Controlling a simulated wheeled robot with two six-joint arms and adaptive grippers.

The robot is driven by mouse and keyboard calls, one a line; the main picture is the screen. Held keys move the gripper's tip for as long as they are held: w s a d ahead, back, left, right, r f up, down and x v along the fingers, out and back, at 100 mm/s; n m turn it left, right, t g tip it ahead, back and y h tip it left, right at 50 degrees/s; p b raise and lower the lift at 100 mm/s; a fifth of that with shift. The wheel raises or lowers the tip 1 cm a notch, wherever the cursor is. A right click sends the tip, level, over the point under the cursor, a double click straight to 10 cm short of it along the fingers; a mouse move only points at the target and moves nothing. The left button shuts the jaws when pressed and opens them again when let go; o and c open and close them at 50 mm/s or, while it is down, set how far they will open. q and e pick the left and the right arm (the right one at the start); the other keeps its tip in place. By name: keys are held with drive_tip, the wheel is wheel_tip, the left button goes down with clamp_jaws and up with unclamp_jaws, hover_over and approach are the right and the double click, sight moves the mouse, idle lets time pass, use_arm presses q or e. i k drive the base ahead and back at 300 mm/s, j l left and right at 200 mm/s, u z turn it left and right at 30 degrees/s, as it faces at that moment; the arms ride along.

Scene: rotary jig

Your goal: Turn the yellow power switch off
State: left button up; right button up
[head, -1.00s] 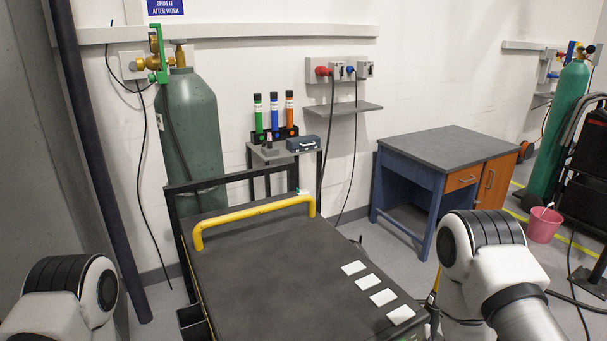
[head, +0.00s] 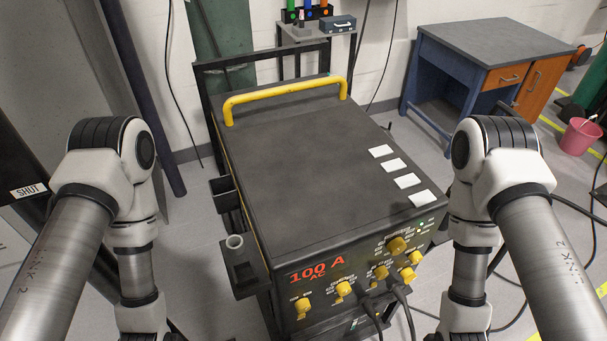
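A black welding machine (head: 300,150) with a yellow handle bar across its back stands between my two arms. Its front panel (head: 335,300) carries several yellow knobs: one at the left end (head: 303,308), one right of it (head: 344,289), a larger one at the upper right (head: 397,244) and others near the right end. I cannot tell which one is the power switch, or read its setting. Red lettering, "100 A AC", is on the panel. My arms come down on both sides of the machine. Both grippers are out of the picture below.
Dark cables (head: 402,300) hang from the front panel. A black side holder with a grey cup (head: 234,242) is on the machine's left. White cards (head: 393,165) lie on its top. A blue workbench (head: 490,60) and pink bucket (head: 580,136) stand behind at right.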

sight(408, 276)
drive_tip(key=l+z, duration=0.2)
drive_tip(key=z, duration=0.2)
drive_tip(key=k+l+z, duration=0.1)
drive_tip(key=z, duration=0.25)
drive_tip(key=l, duration=0.5)
drive_tip(key=i+l+z, duration=0.1)
drive_tip(key=l, duration=0.45)
drive_tip(key=i+l, duration=0.1)
drive_tip(key=l, duration=0.4)
drive_tip(key=z, duration=0.05)
